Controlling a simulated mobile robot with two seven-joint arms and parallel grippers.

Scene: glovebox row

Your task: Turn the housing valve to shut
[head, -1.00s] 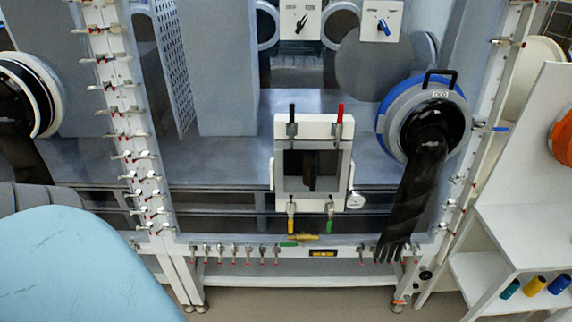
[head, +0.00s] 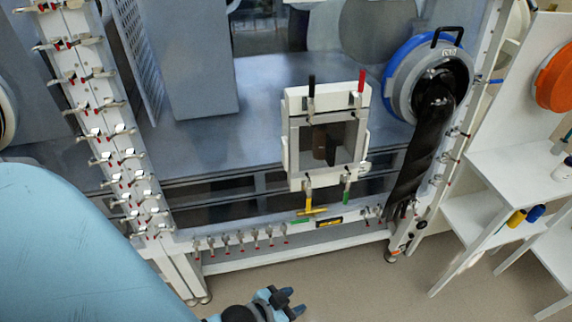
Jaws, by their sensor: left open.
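The white framed housing (head: 293,150) stands at the front of the glovebox, with a dark window and black, red, yellow and green clamp handles at its corners. A small yellow lever (head: 313,211) lies nearly level just below it, beside a green piece. I cannot tell for sure whether this lever is the housing valve. My left gripper (head: 293,301) is at the bottom edge, open and empty, over the floor. It is well below the housing and the lever and apart from both. My right gripper is not in view.
A black glove (head: 420,150) hangs from a blue-ringed port (head: 396,80) right of the housing. Clamps line the slanted left post (head: 108,130) and lower rail (head: 222,252). White shelves (head: 510,165) stand at the right. The floor (head: 390,295) in front is clear.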

